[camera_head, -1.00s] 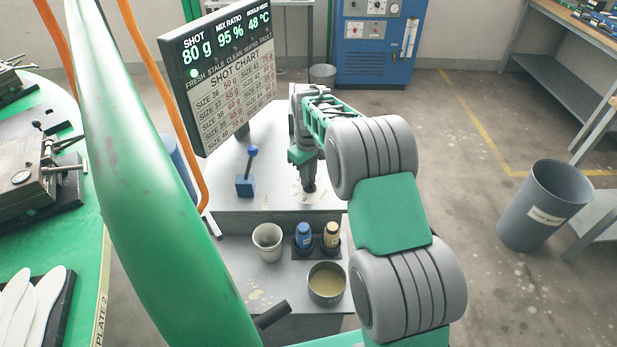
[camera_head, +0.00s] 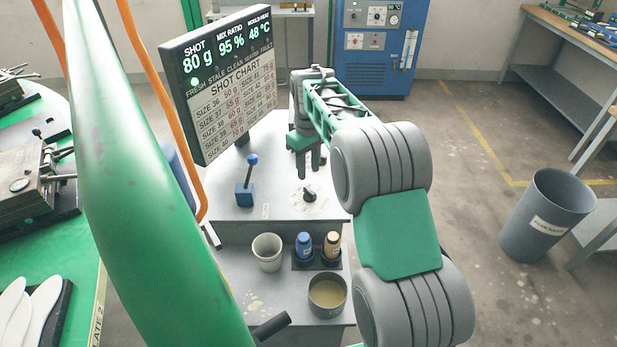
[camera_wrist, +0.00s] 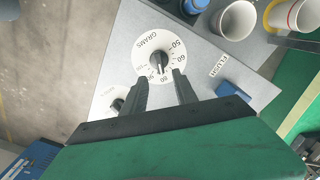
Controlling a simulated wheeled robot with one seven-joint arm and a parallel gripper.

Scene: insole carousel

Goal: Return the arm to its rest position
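My gripper (camera_head: 308,170) hangs above the grey console top, with its fingers pointing down. In the wrist view its two dark fingers (camera_wrist: 159,78) stand apart with nothing between them. Beyond the fingertips is a white dial marked GRAMS (camera_wrist: 150,48) with a black knob (camera_wrist: 158,61). In the head view the knob (camera_head: 310,195) shows clear below the gripper. My arm reaches out over the right side of the console.
The screen (camera_head: 222,85) stands left of the gripper and reads 80 g. A blue lever (camera_head: 246,190), a white cup (camera_head: 267,252), two small bottles and a pot (camera_head: 327,296) are nearby. A grey bin (camera_head: 545,215) stands right; the floor between is clear.

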